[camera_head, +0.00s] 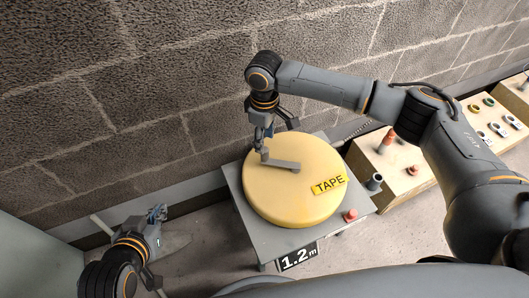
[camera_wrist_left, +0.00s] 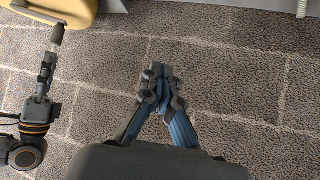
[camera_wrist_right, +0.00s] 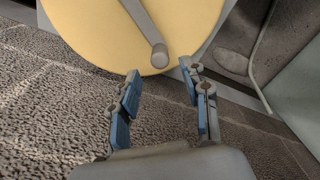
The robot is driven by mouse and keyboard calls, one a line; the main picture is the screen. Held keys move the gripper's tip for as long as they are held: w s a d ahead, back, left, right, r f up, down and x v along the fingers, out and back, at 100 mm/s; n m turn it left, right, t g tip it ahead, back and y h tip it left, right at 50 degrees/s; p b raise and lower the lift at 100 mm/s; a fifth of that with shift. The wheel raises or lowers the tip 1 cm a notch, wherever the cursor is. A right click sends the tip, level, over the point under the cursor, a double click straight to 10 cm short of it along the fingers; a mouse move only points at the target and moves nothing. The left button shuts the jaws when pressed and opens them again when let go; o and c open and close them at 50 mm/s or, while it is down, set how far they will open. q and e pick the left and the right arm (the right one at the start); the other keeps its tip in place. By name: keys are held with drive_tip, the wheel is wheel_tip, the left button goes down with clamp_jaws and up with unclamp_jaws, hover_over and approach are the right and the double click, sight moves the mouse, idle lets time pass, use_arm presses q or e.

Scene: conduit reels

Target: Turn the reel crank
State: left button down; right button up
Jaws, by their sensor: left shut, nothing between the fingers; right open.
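The round yellow reel (camera_head: 270,205) lies flat on a grey stand, with a "TAPE" label on its top. Its grey crank arm (camera_head: 281,164) runs from near the middle toward the reel's upper left edge, ending in a handle (camera_head: 264,154). My right gripper (camera_head: 263,140) is open at the handle. In the right wrist view the handle (camera_wrist_right: 159,56) appears between and just past the fingertips (camera_wrist_right: 159,70), and no grip shows. The handle also shows beside my right gripper in the left wrist view (camera_wrist_left: 57,35). My left gripper (camera_head: 157,213) is shut and empty, left of the stand.
The grey stand (camera_head: 238,200) bears a red button (camera_head: 351,215) and a "1.2 m" sign (camera_head: 298,257). Wooden boxes (camera_head: 398,180) with small fittings stand to the right. A block wall (camera_head: 180,90) rises close behind. Floor is open around my left gripper.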

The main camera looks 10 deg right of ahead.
wheel_tip(320, 180, down, 6)
drive_tip(key=shift+r+b, duration=0.1)
drive_tip(key=shift+b, duration=0.8)
drive_tip(key=shift+f, duration=0.3)
use_arm(q)
drive_tip(key=w+d+r+t+h, duration=0.1)
drive_tip(key=w+d+r+t, duration=0.1)
drive_tip(key=w+r+t, duration=0.3)
wheel_tip(320, 180, up, 3)
drive_tip(key=shift+w+d+r+t+h, duration=0.2)
drive_tip(key=shift+d+t+h, duration=0.1)
drive_tip(key=shift+t+h, duration=0.1)
use_arm(e)
clamp_jaws()
